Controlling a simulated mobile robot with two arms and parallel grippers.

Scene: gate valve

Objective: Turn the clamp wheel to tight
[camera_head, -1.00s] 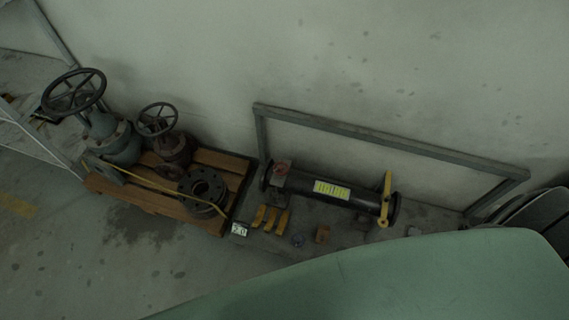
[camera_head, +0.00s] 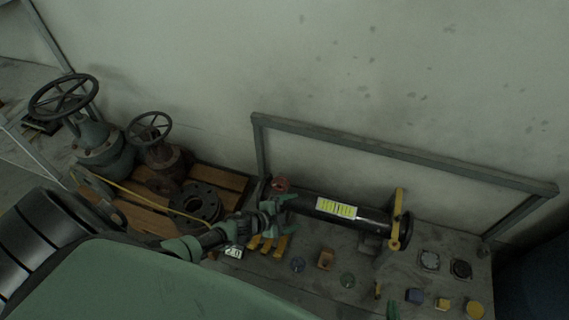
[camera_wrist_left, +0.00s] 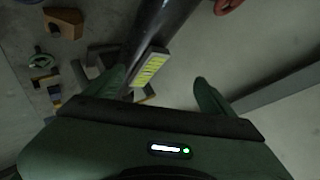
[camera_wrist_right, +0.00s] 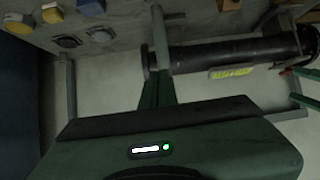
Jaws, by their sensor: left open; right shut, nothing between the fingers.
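The small red clamp wheel (camera_head: 280,184) sits at the left end of the black pipe (camera_head: 370,215). In the left wrist view its rim (camera_wrist_left: 228,6) shows at the top edge, right of centre. My left gripper (camera_head: 276,203) is open and empty just in front of the wheel, over the pipe's left end. In its wrist view the fingers (camera_wrist_left: 157,88) stand wide apart; I cannot tell whether they touch anything. My right gripper (camera_wrist_right: 158,92) is shut and empty, pointing toward the pipe's yellow-lever end.
A grey rail frame (camera_head: 400,155) stands behind the pipe. A yellow lever (camera_head: 397,220) is at its right end. Several small blocks and knobs lie on the bench (camera_head: 345,300) in front. Large handwheel valves (camera_head: 63,95) stand on a wooden pallet (camera_head: 140,212) at left.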

